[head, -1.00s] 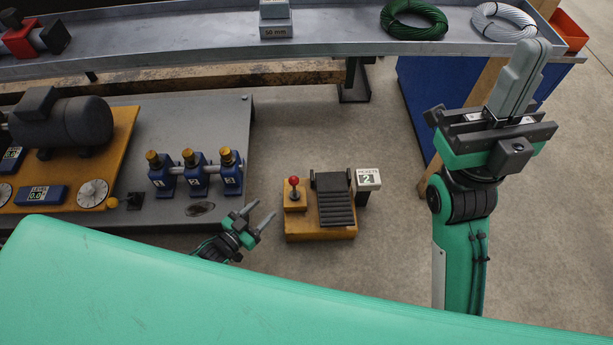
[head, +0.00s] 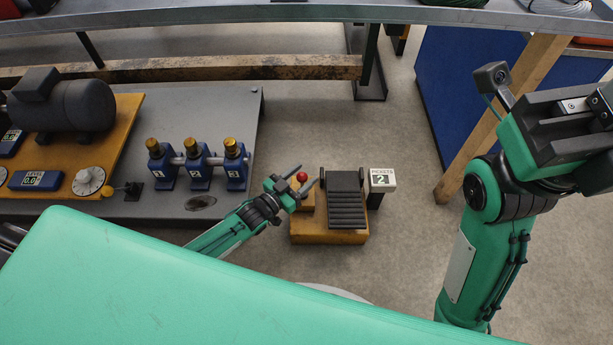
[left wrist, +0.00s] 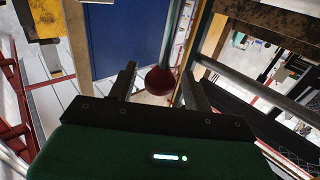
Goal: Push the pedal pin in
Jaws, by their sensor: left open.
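The pedal pin shows as a red ball knob (head: 302,177) on the yellow block at the left of the yellow pedal base (head: 328,238). The black ribbed pedal (head: 347,208) lies to its right. My left gripper (head: 306,176) is open, its two fingers spread on either side of the knob in the head view. In the left wrist view the red knob (left wrist: 160,80) on its thin rod lies between the open fingers, apart from both. My right gripper (head: 575,115) is at the right edge, partly cut off, and its jaws cannot be made out.
A white "pickets 2" counter (head: 382,181) stands right of the pedal. Blue numbered blocks (head: 197,170) with brass knobs and a dark motor (head: 62,105) sit on the grey plate at left. A metal bench rail (head: 300,13) crosses above. Bare floor lies around the pedal base.

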